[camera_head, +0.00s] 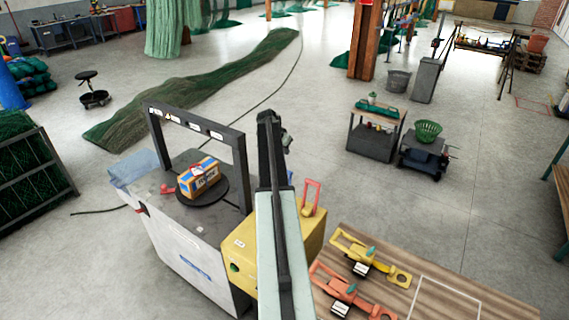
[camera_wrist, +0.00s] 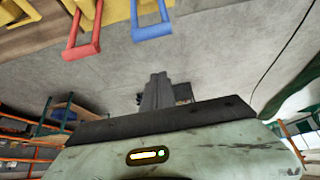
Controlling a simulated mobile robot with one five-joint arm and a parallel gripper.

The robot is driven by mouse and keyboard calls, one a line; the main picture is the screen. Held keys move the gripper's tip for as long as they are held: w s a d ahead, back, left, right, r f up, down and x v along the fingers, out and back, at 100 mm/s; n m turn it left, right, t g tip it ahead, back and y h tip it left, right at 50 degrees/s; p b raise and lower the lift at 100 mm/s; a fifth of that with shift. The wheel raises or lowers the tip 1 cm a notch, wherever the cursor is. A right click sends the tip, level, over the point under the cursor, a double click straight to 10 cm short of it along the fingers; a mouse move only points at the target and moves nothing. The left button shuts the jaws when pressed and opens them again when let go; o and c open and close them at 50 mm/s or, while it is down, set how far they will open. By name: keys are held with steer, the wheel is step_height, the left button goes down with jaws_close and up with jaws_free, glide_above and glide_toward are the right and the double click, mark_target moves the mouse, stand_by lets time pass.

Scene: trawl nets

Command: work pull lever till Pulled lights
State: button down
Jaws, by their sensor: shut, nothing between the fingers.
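A yellow control box (camera_head: 240,246) stands beside the grey machine, partly hidden behind my arm. A red loop-shaped lever (camera_head: 311,196) rises from its right part; a bit of blue shows beside my arm. In the wrist view the red lever (camera_wrist: 83,47) and a blue lever (camera_wrist: 151,31) hang from the yellow box at the top. I cannot tell which is the pull lever. No Pulled light can be made out. My gripper (camera_wrist: 160,80) is shut and empty, apart from both levers. In the head view my arm hides most of it.
The machine has a dark arch (camera_head: 200,128) and a round plate (camera_head: 205,190) bearing an orange-yellow box (camera_head: 199,177). A wooden table (camera_head: 420,295) at lower right holds yellow (camera_head: 370,258) and orange (camera_head: 345,292) tools. Open floor lies beyond.

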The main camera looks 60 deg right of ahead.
step_height(320, 180, down, 9)
steer(key=d+b, duration=0.1)
steer(key=b, duration=0.8)
steer(key=shift+f, duration=0.15)
steer(key=shift+s, duration=0.1)
